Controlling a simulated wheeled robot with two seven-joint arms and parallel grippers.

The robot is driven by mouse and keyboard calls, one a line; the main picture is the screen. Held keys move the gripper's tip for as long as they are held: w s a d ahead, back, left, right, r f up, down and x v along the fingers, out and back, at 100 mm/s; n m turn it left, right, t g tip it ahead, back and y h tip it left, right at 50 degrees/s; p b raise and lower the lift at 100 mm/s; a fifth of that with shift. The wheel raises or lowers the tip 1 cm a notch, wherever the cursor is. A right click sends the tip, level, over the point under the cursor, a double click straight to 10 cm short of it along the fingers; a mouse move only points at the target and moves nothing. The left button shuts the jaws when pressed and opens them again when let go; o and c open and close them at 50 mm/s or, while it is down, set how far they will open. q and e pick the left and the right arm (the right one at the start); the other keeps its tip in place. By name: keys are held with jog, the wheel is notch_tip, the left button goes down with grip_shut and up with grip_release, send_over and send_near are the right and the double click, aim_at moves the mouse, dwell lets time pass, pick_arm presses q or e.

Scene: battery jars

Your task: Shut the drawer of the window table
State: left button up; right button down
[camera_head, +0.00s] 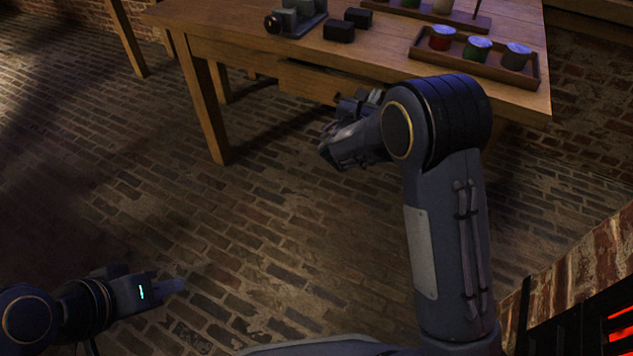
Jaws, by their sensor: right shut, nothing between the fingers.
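The wooden table (230,22) stands across the top of the head view. Its drawer (308,82) shows under the front edge of the top; its right part is hidden behind my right arm and gripper. How far the drawer stands out is hard to tell. My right gripper (346,103) is shut and empty, close in front of the drawer's right part; whether it touches the drawer cannot be told. My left gripper (168,286) is low at the left, over the floor and far from the table; its finger gap cannot be made out.
On the table are a wooden tray (535,78) of jars with coloured contents, small dark blocks (339,31) and a dark grey device (296,20). A table leg (206,105) stands left of the drawer. Brick floor lies clear in front. A brick structure with a red glow (590,262) is at lower right.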

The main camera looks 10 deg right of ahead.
jog(key=x, duration=0.4)
jog(key=shift+w+d+r, duration=0.1)
jog(key=shift+d+r, duration=0.1)
jog(key=shift+r, duration=0.05)
